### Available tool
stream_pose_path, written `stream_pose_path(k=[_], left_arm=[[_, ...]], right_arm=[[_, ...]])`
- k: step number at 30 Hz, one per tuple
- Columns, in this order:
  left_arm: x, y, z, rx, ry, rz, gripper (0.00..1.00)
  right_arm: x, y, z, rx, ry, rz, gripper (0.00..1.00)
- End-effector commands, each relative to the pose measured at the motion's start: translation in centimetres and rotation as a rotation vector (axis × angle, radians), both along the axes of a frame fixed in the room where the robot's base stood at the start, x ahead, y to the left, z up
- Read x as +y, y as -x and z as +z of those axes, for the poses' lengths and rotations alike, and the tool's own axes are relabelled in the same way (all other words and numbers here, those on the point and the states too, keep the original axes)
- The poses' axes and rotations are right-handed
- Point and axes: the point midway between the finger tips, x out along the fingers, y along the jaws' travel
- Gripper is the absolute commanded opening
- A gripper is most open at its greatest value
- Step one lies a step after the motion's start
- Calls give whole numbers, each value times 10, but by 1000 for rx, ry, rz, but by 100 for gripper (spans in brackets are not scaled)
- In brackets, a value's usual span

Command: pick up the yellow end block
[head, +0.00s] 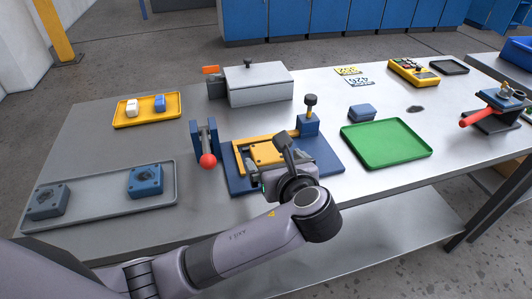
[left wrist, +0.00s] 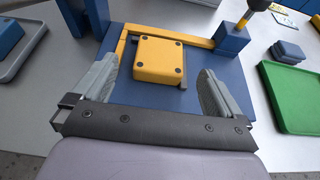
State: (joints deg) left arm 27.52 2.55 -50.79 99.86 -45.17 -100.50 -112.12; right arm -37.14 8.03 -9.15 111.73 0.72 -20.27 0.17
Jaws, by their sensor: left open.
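The yellow end block (head: 266,152) sits on a blue fixture plate (head: 238,188), in the corner of a yellow L-shaped stop (head: 258,140). In the left wrist view the block (left wrist: 158,60) is a square piece with dark holes in its top. My left gripper (left wrist: 158,82) is open, its two grey fingers apart on the left and right of the block, with visible gaps to it. In the head view my left gripper (head: 266,160) hides the near part of the block and plate. My right gripper is not in view.
A blue clamp post with a black knob (head: 308,122) stands at the plate's far right corner. A red-ended lever (head: 207,160) stands left of the plate.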

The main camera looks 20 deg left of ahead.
Motion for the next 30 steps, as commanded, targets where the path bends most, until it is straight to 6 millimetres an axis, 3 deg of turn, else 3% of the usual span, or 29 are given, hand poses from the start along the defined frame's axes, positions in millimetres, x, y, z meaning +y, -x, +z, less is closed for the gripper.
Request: stream_pose_path(k=[9,18,20,24,25,30], left_arm=[[22,-34,-18,0,0,0,100],[25,-39,-20,0,2,0,100],[25,-39,-20,0,2,0,84],[25,-39,-20,0,2,0,38],[25,-39,-20,0,2,0,33],[25,-39,-19,-3,3,0,33]], right_arm=[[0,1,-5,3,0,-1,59],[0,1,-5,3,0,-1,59],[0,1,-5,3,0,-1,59],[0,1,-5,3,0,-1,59],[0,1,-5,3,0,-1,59],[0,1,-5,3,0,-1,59]])
